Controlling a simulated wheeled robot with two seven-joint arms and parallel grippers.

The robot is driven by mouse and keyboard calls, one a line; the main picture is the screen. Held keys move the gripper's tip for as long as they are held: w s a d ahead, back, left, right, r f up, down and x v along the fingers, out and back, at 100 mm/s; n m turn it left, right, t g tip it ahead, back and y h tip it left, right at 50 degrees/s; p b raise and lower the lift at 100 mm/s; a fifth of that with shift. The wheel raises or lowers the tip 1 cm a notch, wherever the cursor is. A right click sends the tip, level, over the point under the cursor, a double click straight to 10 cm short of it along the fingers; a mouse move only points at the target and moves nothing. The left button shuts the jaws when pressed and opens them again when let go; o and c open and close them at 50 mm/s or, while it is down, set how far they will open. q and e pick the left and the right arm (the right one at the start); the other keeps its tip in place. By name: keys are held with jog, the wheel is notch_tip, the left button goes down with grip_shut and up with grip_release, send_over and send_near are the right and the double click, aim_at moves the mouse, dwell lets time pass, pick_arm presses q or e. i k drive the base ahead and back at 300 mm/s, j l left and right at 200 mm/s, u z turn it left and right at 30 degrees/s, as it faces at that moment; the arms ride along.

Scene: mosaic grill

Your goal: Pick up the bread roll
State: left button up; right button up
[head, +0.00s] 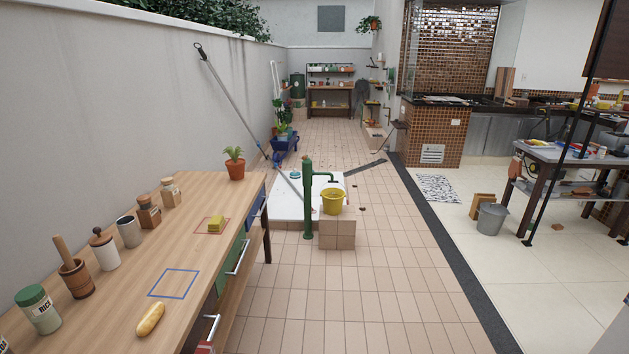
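The bread roll (150,319) is golden brown and elongated. It lies on the wooden table (185,240) near the bottom of the head view, just below the blue square outline (174,283) and apart from it. Neither of my grippers shows in this view. Nothing covers the roll.
A yellow block (216,223) sits in a red outline on the table. A green-lidded jar (38,309), a mortar (75,278), a white canister (104,249), a metal cup (129,232) and a potted plant (235,164) line the table.

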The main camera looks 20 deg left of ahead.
aim_at(147, 324)
jog(key=i+u, duration=0.3)
jog(key=u, duration=0.2)
jog(key=i+u, duration=0.45)
jog(key=i+l+u, duration=0.15)
jog(key=u, duration=0.35)
jog(key=i+l+u, duration=0.3)
jog(key=u, duration=0.15)
